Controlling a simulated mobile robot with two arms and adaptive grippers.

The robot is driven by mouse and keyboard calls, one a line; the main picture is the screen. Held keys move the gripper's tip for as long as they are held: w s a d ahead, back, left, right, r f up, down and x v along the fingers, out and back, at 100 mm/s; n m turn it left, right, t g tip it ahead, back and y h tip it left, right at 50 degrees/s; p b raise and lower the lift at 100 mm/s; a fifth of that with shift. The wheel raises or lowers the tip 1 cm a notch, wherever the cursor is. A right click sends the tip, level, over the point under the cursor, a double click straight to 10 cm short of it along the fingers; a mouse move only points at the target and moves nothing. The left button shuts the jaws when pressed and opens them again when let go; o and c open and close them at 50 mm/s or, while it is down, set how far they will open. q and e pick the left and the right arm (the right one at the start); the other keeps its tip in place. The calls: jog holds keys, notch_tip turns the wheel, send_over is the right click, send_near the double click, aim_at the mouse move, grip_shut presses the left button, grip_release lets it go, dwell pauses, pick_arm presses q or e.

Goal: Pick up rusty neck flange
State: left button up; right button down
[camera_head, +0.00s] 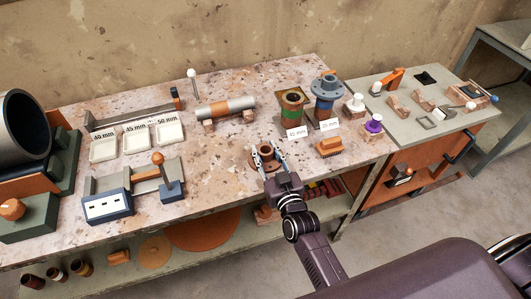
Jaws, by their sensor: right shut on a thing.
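The rusty neck flange (266,150) is a brown ring-shaped piece with a raised neck, near the front middle of the workbench. My right gripper (268,160) reaches it from the front edge, with its fingers on either side of the neck, shut on it. The flange's base shows partly around the fingers. The gripper hides its near side, and I cannot tell whether it is clear of the table top. My left gripper is not in view.
A grey and orange pipe (226,108) lies behind on wooden blocks. Bare bench lies left of the flange.

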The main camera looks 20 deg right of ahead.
jog(key=shift+r, duration=0.3)
